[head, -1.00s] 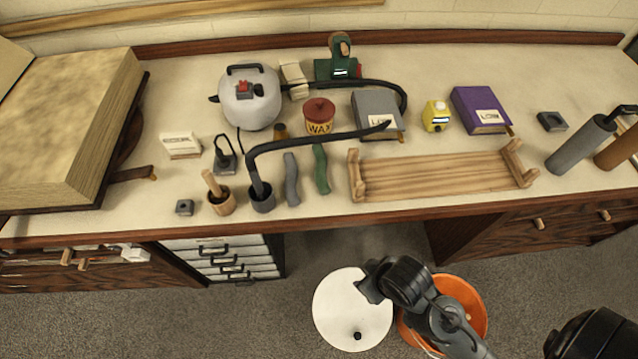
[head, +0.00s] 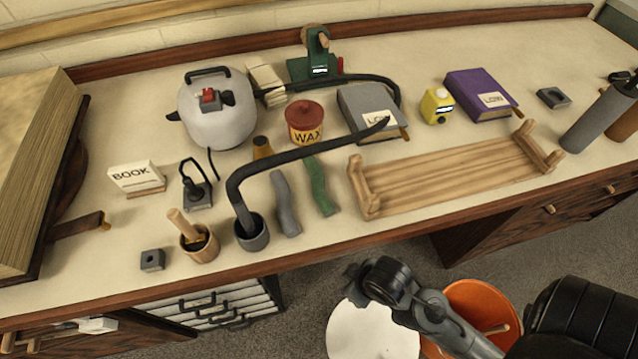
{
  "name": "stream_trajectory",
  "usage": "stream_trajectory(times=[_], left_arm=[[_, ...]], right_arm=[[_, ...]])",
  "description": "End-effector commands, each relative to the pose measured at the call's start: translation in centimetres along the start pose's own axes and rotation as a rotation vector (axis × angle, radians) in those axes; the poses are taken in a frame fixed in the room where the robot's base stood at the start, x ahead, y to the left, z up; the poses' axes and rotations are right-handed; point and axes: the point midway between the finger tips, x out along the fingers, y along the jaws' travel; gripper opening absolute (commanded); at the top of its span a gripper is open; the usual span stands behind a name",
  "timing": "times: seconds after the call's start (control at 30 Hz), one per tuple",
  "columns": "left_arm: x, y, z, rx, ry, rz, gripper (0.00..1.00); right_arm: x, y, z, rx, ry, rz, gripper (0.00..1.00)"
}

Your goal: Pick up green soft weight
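The green soft weight (head: 320,187) is a wavy dark-green strip. It lies on the bench top near the front edge, left of the wooden rack. A similar grey strip (head: 285,204) lies just to its left. My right gripper (head: 354,280) is dark and hangs in front of the bench, over the floor side, below and right of the green weight and apart from it. Its fingers are small and dark, so I cannot tell whether they are open. My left gripper is out of view.
A wooden rack (head: 450,176) stands right of the green weight. A black hose (head: 290,158) arcs above it into a grey cup (head: 252,237). A wax tin (head: 304,125) sits behind. An orange bucket (head: 487,308) and white disc (head: 372,333) are on the floor.

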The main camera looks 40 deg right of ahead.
Motion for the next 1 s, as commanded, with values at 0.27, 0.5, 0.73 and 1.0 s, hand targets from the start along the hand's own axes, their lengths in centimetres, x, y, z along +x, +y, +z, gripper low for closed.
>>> stream_trajectory(times=[0.27,0.5,0.73,1.0], left_arm=[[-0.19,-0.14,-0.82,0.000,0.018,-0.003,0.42],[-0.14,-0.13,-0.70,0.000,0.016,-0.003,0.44],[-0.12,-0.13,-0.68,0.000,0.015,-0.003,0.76],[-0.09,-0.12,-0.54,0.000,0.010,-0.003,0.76]], right_arm=[[-0.10,0.05,-0.41,0.003,0.009,0.001,0.43],[-0.10,-0.06,-0.43,0.008,0.009,-0.003,0.43],[-0.11,-0.14,-0.45,0.011,0.009,-0.006,0.43],[-0.18,-0.14,-0.48,0.010,0.009,-0.006,0.43]])
